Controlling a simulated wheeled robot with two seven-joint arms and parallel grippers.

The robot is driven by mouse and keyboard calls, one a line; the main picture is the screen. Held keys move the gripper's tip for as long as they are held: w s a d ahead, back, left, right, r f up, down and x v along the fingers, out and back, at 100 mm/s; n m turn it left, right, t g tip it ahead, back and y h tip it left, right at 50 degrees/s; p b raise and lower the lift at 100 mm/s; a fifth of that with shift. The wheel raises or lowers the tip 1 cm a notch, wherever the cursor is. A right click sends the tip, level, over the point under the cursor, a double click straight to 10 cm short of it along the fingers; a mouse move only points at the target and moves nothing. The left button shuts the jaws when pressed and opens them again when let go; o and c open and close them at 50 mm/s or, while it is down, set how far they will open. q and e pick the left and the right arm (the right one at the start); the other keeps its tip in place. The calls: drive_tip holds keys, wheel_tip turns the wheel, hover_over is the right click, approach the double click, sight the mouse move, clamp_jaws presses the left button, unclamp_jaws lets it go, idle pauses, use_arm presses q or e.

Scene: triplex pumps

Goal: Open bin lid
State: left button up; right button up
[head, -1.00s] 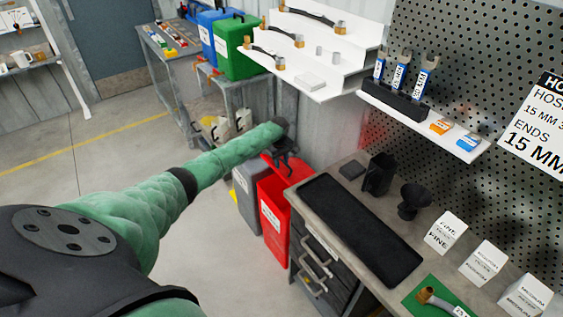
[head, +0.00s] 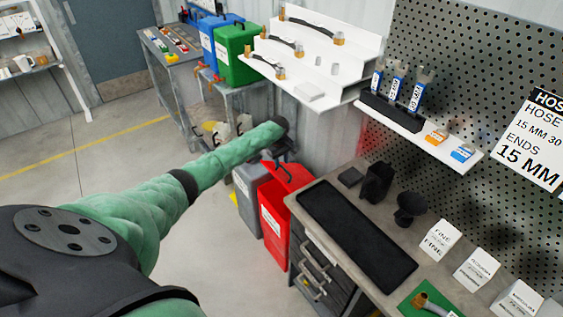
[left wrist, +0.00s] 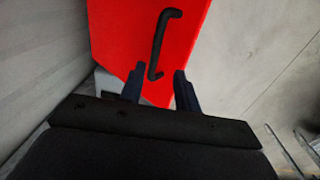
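The red bin (head: 272,228) stands beside the workbench in the head view, with its red lid (head: 294,178) on top. I cannot tell for certain whether the lid is raised. A black bar handle (left wrist: 160,42) runs along the red lid (left wrist: 119,40) in the left wrist view. My left gripper (head: 278,155) is close to the lid in the head view, partly hidden by my arm. In the left wrist view its fingers (left wrist: 158,88) are apart, with the handle's lower end near the gap between them. My right gripper is out of view.
A grey bin (head: 248,200) stands left of the red one. The workbench with a black mat (head: 355,232) and drawers is close on the right. A white stepped shelf (head: 318,65) is above. The floor at left is clear.

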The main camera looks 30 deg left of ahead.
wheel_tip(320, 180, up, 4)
drive_tip(key=p, duration=0.4)
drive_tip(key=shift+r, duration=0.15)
idle(0.6)
